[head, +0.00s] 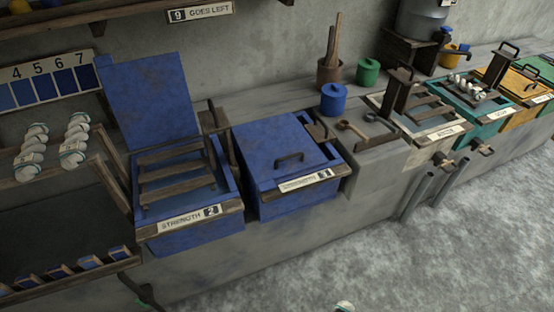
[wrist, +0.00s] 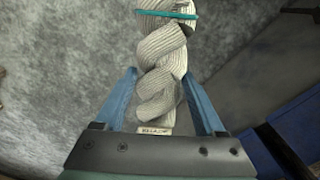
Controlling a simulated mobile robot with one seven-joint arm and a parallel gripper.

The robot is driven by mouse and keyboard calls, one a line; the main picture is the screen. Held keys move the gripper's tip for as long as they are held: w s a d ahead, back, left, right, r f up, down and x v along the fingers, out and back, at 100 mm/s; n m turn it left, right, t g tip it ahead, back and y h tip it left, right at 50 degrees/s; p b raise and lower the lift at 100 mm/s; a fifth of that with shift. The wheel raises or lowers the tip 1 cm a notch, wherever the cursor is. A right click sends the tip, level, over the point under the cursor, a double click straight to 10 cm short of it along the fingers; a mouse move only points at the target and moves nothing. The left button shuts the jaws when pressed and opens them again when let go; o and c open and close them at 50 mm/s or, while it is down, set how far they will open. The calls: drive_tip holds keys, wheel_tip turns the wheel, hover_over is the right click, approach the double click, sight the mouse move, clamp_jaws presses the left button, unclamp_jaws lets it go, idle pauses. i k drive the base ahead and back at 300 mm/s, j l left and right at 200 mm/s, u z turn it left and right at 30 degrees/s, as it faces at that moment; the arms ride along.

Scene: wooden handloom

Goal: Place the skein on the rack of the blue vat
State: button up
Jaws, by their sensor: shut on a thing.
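The skein (wrist: 162,50) is a twisted white hank with a teal band near its far end. In the wrist view it lies between the blue fingers of my gripper (wrist: 159,75), which is shut on it. A small white tip at the bottom edge of the head view may be the same skein. The open blue vat (head: 196,238) has the label "STRENGTH 2" and its lid (head: 150,100) is up. Its rack (head: 178,190) of wooden slats is bare. A second blue vat (head: 275,205) stands to its right with its lid shut.
White skeins (head: 32,150) lie on a shelf at left, below a blue colour card (head: 50,82). Teal (head: 450,98) and yellow vats (head: 520,85) are farther right. The grey floor in front is clear.

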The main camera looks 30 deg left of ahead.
sight(157, 174)
drive_tip(key=k+u, duration=0.15)
drive_tip(key=u, duration=0.2)
drive_tip(key=k+j+u, duration=0.1)
drive_tip(key=u, duration=0.25)
drive_tip(key=k+j+u, duration=0.1)
drive_tip(key=u, duration=0.3)
